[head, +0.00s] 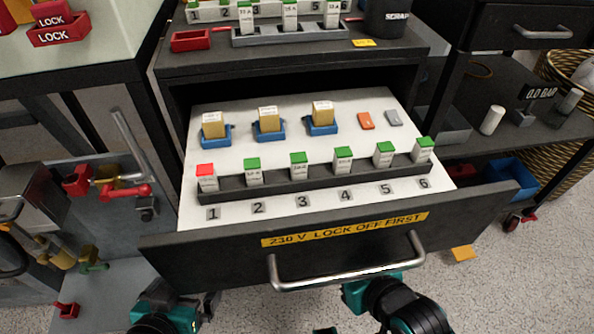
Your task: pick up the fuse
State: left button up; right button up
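An open drawer holds a dark rack (320,177) of small white fuses in a row behind printed numbers 1 to 6. The fuse at number 1 (207,179) has a red top; the others, such as the one at number 3 (299,166), have green tops. All stand upright. My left gripper (208,303) is low in front of the drawer, at the bottom left. My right gripper (352,290) is below the drawer handle. Both are apart from the fuses, and their fingers are mostly hidden or cut off.
The drawer front (330,235) has a metal handle (345,275) and a yellow "230 V LOCK OFF FIRST" label. Behind the rack stand yellow blocks in blue holders (268,130), an orange piece (366,121) and a grey piece (394,118). A dark scrap bin (388,22) stands at the top.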

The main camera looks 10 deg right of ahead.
aim_at(207, 178)
jog(key=k+l+u, duration=0.2)
jog(key=k+u, duration=0.2)
jog(key=k, duration=0.25)
jog(key=k+l+u, duration=0.15)
jog(key=u, duration=0.2)
jog(key=k+l+u, duration=0.25)
jog(key=u, duration=0.15)
jog(key=l, duration=0.1)
